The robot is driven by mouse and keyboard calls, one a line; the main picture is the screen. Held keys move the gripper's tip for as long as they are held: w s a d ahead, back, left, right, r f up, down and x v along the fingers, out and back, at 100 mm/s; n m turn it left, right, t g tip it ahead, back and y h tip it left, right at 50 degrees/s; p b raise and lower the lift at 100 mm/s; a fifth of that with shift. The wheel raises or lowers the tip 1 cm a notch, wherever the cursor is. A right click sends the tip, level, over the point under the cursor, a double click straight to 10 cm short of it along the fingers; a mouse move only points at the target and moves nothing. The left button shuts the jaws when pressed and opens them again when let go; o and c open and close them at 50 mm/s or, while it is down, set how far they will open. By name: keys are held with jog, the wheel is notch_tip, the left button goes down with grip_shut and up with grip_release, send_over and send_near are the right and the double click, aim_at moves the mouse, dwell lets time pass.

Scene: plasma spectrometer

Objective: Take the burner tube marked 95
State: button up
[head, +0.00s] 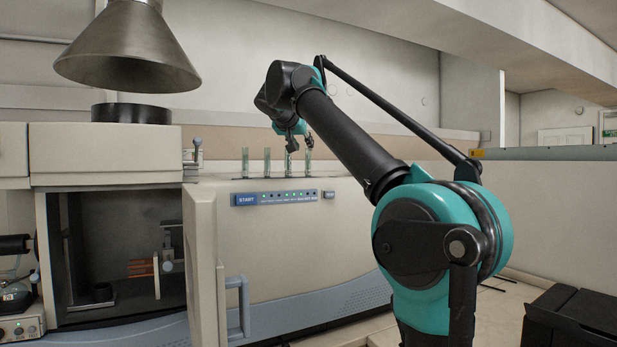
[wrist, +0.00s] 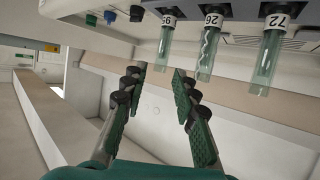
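Several clear, greenish burner tubes stand upright in a row on top of the spectrometer (head: 290,220). The wrist view shows them upside down, with printed labels. The tube whose label appears to read 95 (wrist: 163,52) is leftmost there; others read 26 (wrist: 208,55) and 72 (wrist: 268,62). The rightmost tube in the head view (head: 309,165) seems to be the 95 one. My gripper (wrist: 160,74) is open and empty, its fingertips on either side of that tube's free end. In the head view my gripper (head: 300,143) is at the tops of the two right tubes; exact depth is unclear.
A metal exhaust hood (head: 128,50) hangs at the upper left. The instrument's door (head: 205,260) stands open beside a dark chamber. A partition (head: 550,153) is at the right.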

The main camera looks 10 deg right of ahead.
aim_at(307, 156)
jog(key=x, duration=0.4)
jog(key=shift+a+f+x, duration=0.1)
jog(key=shift+f+x, duration=0.1)
jog(key=shift+x, duration=1.15)
jog(key=shift+a+f+x, duration=0.1)
jog(key=shift+f+x, duration=0.1)
jog(key=shift+x, duration=1.15)
jog(key=shift+s, duration=0.1)
jog(key=shift+c, duration=0.4)
grip_shut()
